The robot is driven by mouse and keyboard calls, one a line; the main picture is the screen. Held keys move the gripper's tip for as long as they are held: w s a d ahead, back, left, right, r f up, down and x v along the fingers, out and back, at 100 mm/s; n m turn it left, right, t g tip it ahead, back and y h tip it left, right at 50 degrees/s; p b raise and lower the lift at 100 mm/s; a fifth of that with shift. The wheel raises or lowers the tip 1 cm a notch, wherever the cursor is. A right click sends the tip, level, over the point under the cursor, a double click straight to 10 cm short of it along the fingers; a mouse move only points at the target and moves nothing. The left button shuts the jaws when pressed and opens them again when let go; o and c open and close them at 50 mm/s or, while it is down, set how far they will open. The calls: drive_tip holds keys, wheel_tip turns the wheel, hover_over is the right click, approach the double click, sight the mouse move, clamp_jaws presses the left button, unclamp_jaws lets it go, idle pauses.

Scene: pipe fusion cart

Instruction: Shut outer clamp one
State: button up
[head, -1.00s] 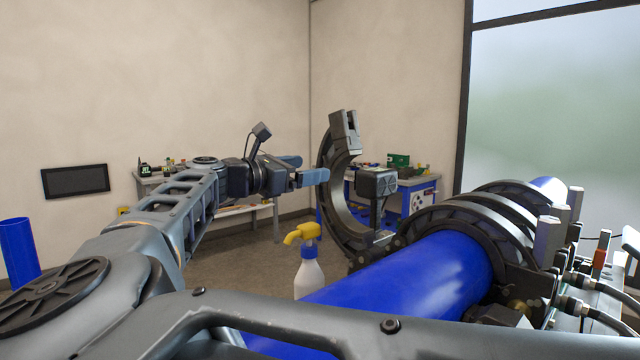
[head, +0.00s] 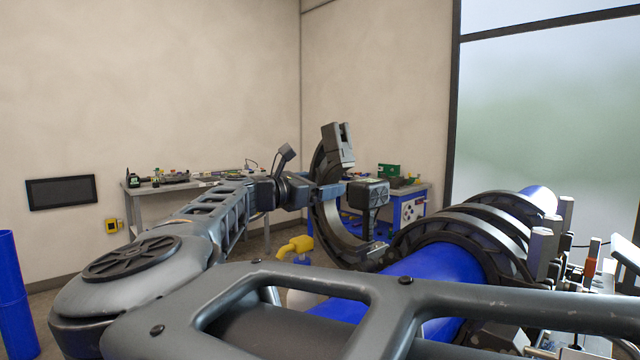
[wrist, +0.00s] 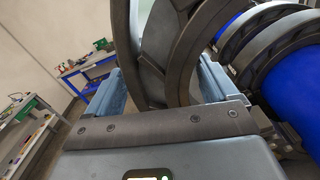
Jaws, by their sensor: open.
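Outer clamp one, a dark half ring (head: 327,225) with a block-shaped latch end (head: 337,146), stands swung open and upright at the near end of the clamp row in the head view. My gripper (head: 328,192) is at the ring's left side, partly hidden behind my arm. In the wrist view the ring (wrist: 150,45) passes between the two blue fingers of my gripper (wrist: 160,75). The fingers are apart, one on each side of the ring. I cannot tell whether either finger touches it.
The blue pipe (head: 425,275) lies in the cart, with closed clamps (head: 495,225) to the right. A blue pipe (head: 14,290) stands at the left.

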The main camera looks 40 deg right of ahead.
drive_tip(key=c, duration=0.8)
drive_tip(key=shift+s+b, duration=0.1)
drive_tip(key=shift+b, duration=0.25)
